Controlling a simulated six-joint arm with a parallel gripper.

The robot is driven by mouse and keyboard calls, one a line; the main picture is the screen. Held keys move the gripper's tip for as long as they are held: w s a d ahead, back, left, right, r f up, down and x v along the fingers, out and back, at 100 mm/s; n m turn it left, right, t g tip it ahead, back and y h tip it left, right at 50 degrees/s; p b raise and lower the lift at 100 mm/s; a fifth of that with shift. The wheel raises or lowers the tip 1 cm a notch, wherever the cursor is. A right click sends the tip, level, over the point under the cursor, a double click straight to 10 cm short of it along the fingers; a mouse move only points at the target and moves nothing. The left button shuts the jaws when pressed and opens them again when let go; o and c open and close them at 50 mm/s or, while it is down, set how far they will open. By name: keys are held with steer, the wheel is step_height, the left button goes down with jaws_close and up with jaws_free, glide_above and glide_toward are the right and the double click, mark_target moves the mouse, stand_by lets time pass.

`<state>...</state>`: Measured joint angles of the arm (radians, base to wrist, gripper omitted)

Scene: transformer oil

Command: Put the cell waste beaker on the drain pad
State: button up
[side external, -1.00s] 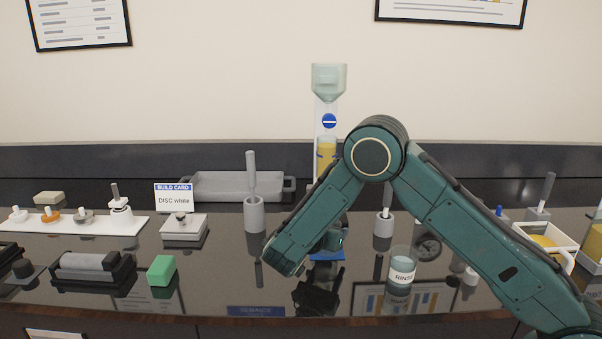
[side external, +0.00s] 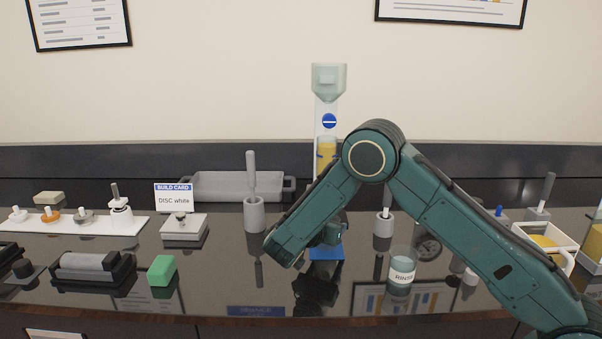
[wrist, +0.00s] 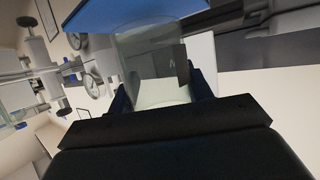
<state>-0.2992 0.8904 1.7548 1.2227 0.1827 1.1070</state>
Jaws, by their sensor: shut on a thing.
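A clear glass beaker (wrist: 150,52) is between the fingers of my gripper (wrist: 160,84) in the wrist view; a dark marking shows on its side. My gripper is shut on it. In the side view the arm hides the gripper's fingers and the beaker. A blue pad (side external: 327,254) lies on the bench at the foot of the tall column, just below and behind my wrist. A blue surface (wrist: 110,10) also shows beyond the beaker in the wrist view; I cannot tell whether the beaker touches it.
A glass RINSE beaker (side external: 402,268) stands just right of the pad. The tall column (side external: 327,120) rises behind it. A grey holder (side external: 254,213) stands to the left, with a green block (side external: 162,270) farther left.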

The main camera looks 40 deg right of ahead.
steer(key=shift+f, duration=0.45)
stand_by(0.5)
steer(key=o, duration=1.4)
steer(key=v, duration=1.4)
steer(key=shift+d, duration=0.1)
